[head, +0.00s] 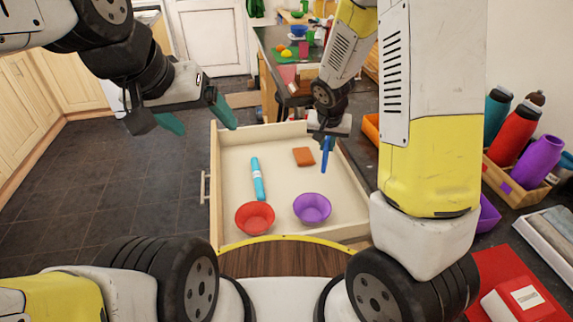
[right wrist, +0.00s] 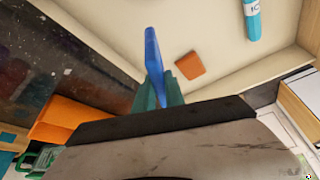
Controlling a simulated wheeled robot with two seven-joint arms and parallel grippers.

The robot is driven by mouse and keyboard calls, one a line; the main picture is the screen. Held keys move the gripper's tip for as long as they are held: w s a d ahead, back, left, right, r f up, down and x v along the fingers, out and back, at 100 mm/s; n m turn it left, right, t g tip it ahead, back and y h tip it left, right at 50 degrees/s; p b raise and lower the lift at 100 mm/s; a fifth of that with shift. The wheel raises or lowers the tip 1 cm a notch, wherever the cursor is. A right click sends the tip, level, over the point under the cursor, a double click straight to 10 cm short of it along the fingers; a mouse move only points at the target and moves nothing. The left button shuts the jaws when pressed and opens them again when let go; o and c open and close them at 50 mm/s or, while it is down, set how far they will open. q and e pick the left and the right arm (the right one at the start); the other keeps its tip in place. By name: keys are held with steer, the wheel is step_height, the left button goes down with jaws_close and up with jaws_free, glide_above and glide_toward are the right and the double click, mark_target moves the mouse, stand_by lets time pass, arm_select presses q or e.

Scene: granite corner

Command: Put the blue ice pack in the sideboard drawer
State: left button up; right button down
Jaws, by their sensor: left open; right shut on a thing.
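The blue ice pack (head: 325,155) is held on edge by my right gripper (head: 328,136), above the right side of the open sideboard drawer (head: 228,170). In the right wrist view the ice pack (right wrist: 153,52) stands out between the teal fingers of my right gripper (right wrist: 157,90), which is shut on it. The drawer floor lies beneath it; I cannot tell the exact height. My left gripper (head: 195,116) is open and empty, above and left of the drawer's far left corner.
The drawer holds a red bowl (head: 254,218), a purple bowl (head: 312,208), a light blue tube (head: 258,178) and an orange-brown block (head: 303,157). A wooden crate of bottles (head: 517,190) stands at right. Dark floor (head: 120,185) is clear at left.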

steer(key=a+m, duration=0.1)
steer(key=m+g+h, duration=0.3)
steer(key=m+h, duration=0.1)
steer(key=m, duration=0.8)
glide_above(288, 196)
steer(key=f, duration=0.2)
step_height(288, 196, down, 9)
steer(key=shift+s+f, duration=0.1)
steer(key=shift+f, duration=0.05)
steer(key=c, duration=1.4)
jaws_free()
steer(key=shift+f, duration=0.1)
